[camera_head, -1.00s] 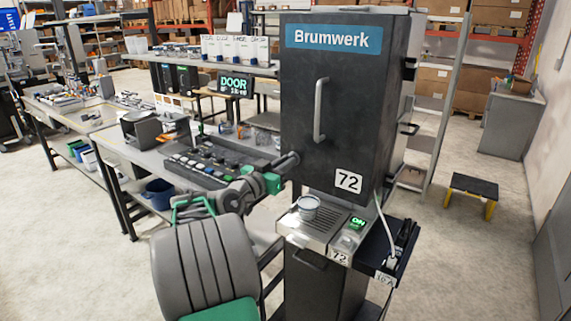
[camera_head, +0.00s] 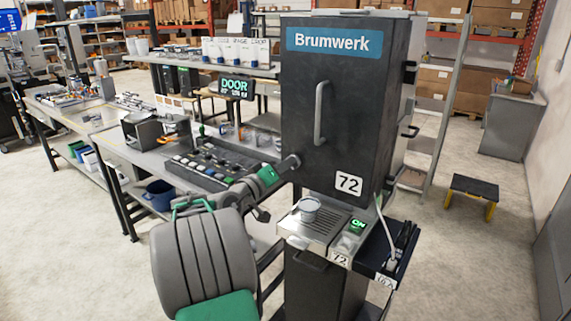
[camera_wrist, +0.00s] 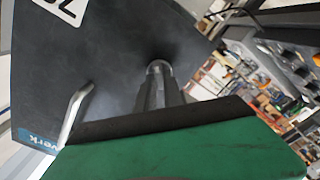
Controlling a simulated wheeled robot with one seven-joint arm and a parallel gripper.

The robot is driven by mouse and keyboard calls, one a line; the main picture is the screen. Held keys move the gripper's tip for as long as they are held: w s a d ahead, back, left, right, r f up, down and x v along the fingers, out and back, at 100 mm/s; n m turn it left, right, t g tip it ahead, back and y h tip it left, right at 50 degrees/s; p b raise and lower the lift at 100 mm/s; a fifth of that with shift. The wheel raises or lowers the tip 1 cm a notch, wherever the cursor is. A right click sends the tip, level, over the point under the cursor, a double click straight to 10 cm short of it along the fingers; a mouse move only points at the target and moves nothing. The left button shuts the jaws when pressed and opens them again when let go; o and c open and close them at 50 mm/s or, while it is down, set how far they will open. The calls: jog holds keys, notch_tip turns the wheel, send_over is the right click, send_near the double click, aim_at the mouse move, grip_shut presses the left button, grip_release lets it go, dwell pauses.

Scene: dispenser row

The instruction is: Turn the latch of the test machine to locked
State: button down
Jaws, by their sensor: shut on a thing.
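The test machine (camera_head: 335,95) is a tall dark cabinet marked Brumwerk and 72. Its door has a vertical grey handle (camera_head: 320,110), which also shows in the wrist view (camera_wrist: 75,115). My gripper (camera_head: 288,164) is at the lower left edge of the cabinet. In the wrist view, my gripper (camera_wrist: 158,98) points at the dark panel and is shut around a small grey round-ended part (camera_wrist: 159,67), apparently the latch. The fingers and the gripper body hide most of that part, so its angle cannot be told.
A metal cup (camera_head: 309,205) stands on the ledge below the door, beside a green-lit ON button (camera_head: 357,226). A DOOR display (camera_head: 236,88) stands behind my arm. A bench with a dark tray (camera_head: 210,165) lies to the left. A yellow-legged step stool (camera_head: 472,192) stands at the right.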

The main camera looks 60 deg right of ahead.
jog(key=shift+f+n+p, duration=0.15)
jog(key=shift+n+p, duration=2.3)
jog(key=shift+n, duration=1.75)
jog(key=c, duration=1.5)
grip_release()
jog(key=shift+o, duration=0.2)
jog(key=shift+w+a, duration=0.1)
